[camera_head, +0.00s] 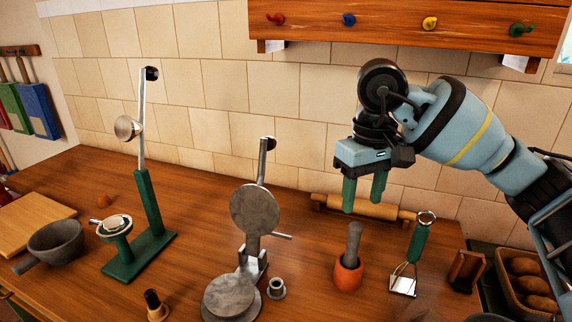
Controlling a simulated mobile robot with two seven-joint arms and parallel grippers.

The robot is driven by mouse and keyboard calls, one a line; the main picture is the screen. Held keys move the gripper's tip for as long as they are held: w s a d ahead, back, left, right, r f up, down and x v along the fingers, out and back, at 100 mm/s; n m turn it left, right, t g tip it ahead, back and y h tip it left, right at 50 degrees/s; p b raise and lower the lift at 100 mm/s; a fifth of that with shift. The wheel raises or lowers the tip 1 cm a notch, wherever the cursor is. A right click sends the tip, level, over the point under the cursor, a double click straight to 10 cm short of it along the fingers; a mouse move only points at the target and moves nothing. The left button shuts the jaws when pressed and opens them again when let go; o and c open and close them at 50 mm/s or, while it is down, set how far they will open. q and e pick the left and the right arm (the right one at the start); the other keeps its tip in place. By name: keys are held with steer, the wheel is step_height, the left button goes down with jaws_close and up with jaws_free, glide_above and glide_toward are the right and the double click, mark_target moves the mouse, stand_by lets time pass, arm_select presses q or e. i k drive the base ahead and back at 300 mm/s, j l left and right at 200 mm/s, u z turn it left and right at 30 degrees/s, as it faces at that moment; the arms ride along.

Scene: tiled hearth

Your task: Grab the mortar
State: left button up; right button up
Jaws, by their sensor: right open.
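The mortar (347,277) is a small orange-red cup standing upright on the wooden counter, right of the middle. A grey pestle (354,240) stands in it, leaning slightly, and its lower end is hidden inside. My right gripper (364,193) comes in from the right. Its two green fingers point down and are open and empty, above the pestle's top in the picture and apart from it. My left gripper is not in view.
A green-handled tool (417,243) stands right of the mortar, and a rolling pin (365,208) lies behind. A grey metal press (254,207) and small metal cup (276,288) stand left. A green stand (150,215) and grey bowl (57,242) are farther left. A shelf (400,22) hangs above.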

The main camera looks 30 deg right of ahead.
mark_target(42, 245)
steer(key=k+j, duration=0.75)
steer(key=j, duration=0.2)
